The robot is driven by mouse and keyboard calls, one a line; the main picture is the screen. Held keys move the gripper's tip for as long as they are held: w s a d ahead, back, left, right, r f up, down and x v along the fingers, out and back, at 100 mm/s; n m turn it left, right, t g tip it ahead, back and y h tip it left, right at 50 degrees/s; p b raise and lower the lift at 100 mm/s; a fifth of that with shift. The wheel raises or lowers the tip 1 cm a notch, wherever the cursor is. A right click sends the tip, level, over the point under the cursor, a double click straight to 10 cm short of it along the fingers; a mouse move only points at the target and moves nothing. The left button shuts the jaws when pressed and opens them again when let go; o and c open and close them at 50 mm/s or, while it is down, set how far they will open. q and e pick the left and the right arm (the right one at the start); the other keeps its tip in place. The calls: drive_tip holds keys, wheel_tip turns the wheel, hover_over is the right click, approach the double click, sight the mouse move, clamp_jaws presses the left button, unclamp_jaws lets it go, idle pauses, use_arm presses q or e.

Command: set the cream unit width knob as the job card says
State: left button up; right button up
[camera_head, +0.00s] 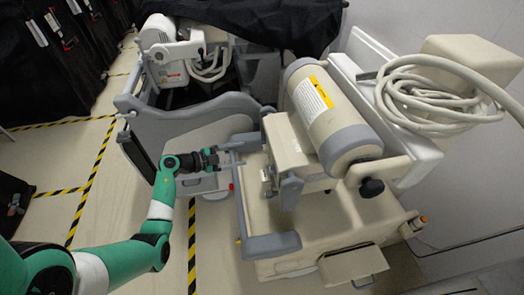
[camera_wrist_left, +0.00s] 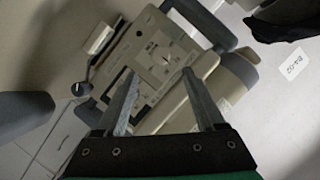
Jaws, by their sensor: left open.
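The cream unit (camera_head: 330,215) stands at the right in the head view, with a cream cylinder (camera_head: 335,112) on top. A black knob (camera_head: 371,187) sits at its lower right end; I cannot tell whether it is the width knob. My left gripper (camera_head: 232,155) is open and empty, left of the cream unit. In the left wrist view the open jaws (camera_wrist_left: 162,72) point toward a cream panel (camera_wrist_left: 155,38) with small dark and light controls, too small to tell apart. A white card (camera_wrist_left: 293,63) with unclear dark print lies at the right there. My right gripper is out of view.
A coiled cream cable (camera_head: 425,95) lies at the right. A grey-and-white cart (camera_head: 180,115) under a black cover (camera_head: 250,18) stands behind my left gripper. Yellow-black tape (camera_head: 192,240) marks the floor. The floor left of the cream unit is mostly clear.

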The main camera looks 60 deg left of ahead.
sight(266, 148)
use_arm(q)
drive_tip(key=b+x, duration=0.3)
drive_tip(key=x, duration=0.6)
drive_tip(key=shift+w+b, duration=0.25)
drive_tip(key=shift+b, duration=0.05)
clamp_jaws()
